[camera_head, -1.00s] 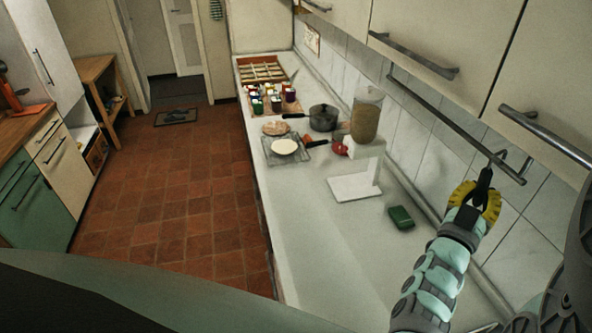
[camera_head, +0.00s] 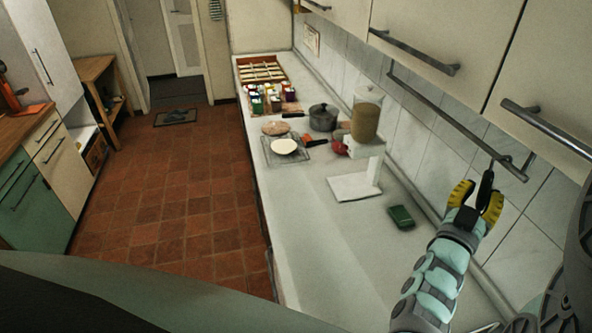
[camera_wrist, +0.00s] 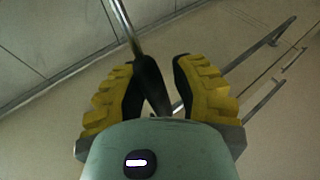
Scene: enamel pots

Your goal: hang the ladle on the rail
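The rail (camera_head: 440,112) is a dark metal bar on the tiled wall under the cupboards. The ladle (camera_head: 486,188) shows as a dark, nearly upright handle whose thin upper end meets the rail near its right end. Whether it is hooked over the bar is too small to tell. The ladle's bowl is hidden. My gripper (camera_head: 478,198), with yellow fingers, is just below the rail. Its fingers are spread on either side of the handle. In the wrist view, the black handle (camera_wrist: 151,86) stands between the open fingers, with a gap on the right.
The cupboard handle (camera_head: 548,128) juts out close above the rail's right end. On the counter below are a green sponge-like block (camera_head: 401,217), a white board (camera_head: 354,187), a jar (camera_head: 366,115) and a dark pot (camera_head: 323,117). The front of the counter is clear.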

